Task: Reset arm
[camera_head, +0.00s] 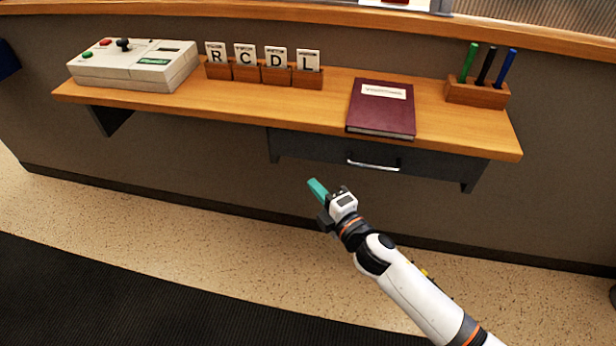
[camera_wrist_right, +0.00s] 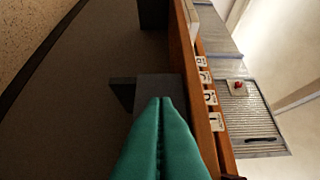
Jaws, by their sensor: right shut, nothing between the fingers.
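My right gripper (camera_head: 317,189) is in front of the wall shelf and below it, with its teal fingers pointing up and left. In the right wrist view the two teal fingers (camera_wrist_right: 160,105) lie together with nothing between them. The gripper is apart from the shelf and the drawer. My left gripper is in neither view.
A wooden shelf (camera_head: 220,101) carries a control box (camera_head: 130,75), letter cards in wooden holders (camera_head: 277,75), a maroon book (camera_head: 381,112) and a pen block (camera_head: 476,95). A closed grey drawer (camera_head: 330,152) hangs below. Floor space before the wall is clear.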

